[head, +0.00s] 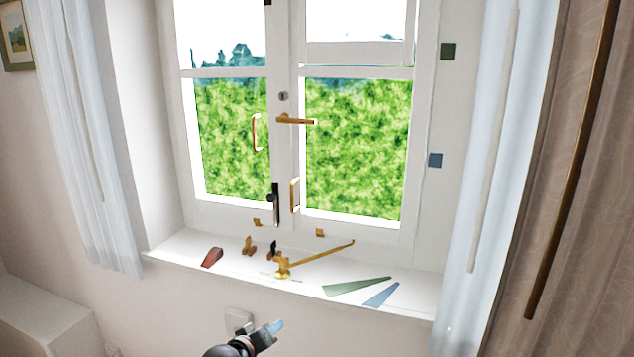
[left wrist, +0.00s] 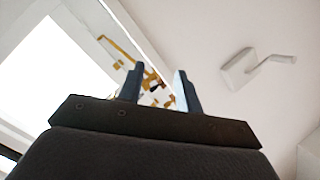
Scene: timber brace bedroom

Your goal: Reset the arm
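My left gripper (head: 268,332) is at the bottom centre of the head view, in front of the wall below the window sill (head: 215,278). In the left wrist view its two dark fingers (left wrist: 160,90) stand apart, with a gap between them. I see nothing held; brass fittings on the sill show beyond the gap. The gripper looks clear of the sill and its fittings, but its exact distance from the wall cannot be told. My right gripper is in neither view.
The sill carries a red wedge (head: 212,257), a brass stay (head: 315,256), small brass fittings (head: 249,246), a green wedge (head: 357,287) and a blue wedge (head: 381,293). A white wall fitting (head: 238,320) is close behind my gripper. Curtains (head: 75,140) hang at both sides.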

